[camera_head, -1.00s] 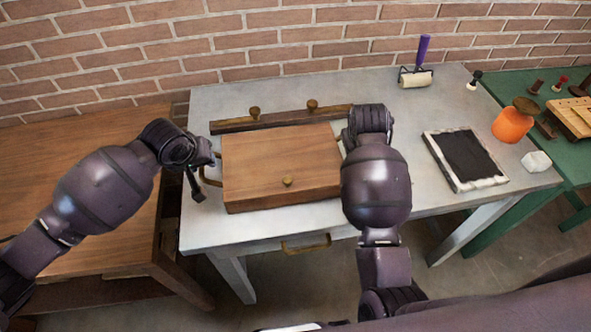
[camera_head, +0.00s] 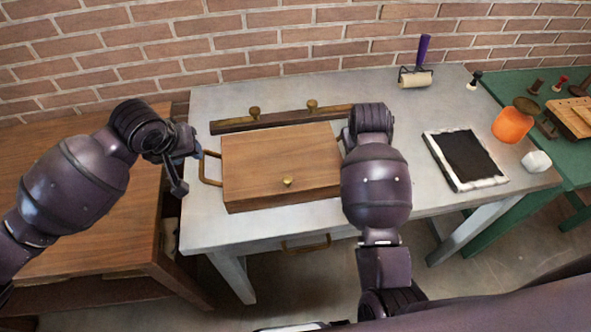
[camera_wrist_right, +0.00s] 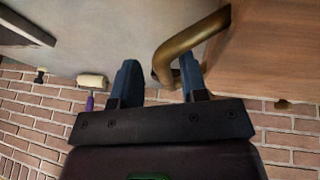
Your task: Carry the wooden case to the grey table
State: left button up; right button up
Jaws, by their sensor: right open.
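The wooden case (camera_head: 280,165) lies flat and closed on the grey table (camera_head: 235,95), with a brass knob at its front. A brass handle (camera_head: 208,170) stands out from its left side. My left gripper (camera_head: 190,170) is just left of that handle, apart from it; its fingers are too hidden to judge. My right gripper (camera_wrist_right: 160,82) is open at the handle (camera_wrist_right: 190,45) on the case's right side. In the right wrist view the handle's bend lies between the fingers, close to the right one. In the head view my right arm hides this gripper.
A wooden bar with two brass knobs (camera_head: 235,124) lies behind the case. A purple-handled roller (camera_head: 416,78) and a black slab in a pale frame (camera_head: 465,158) are on the table's right. A brown table (camera_head: 80,200) stands left, a green one (camera_head: 520,90) right.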

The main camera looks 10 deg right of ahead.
jog(key=v, duration=0.6)
jog(key=shift+s+a, duration=0.1)
jog(key=shift+s, duration=0.1)
jog(key=shift+s+a+r, duration=0.25)
jog(key=shift+r, duration=0.35)
jog(key=x, duration=0.7)
jog(key=shift+w+a+f, duration=0.1)
jog(key=shift+a+f, duration=0.05)
jog(key=shift+f, duration=0.05)
jog(key=shift+w+f, duration=0.2)
jog(key=shift+f, duration=0.05)
pick_arm(q)
jog(key=shift+x, duration=2)
pick_arm(e)
jog(key=shift+r, duration=0.15)
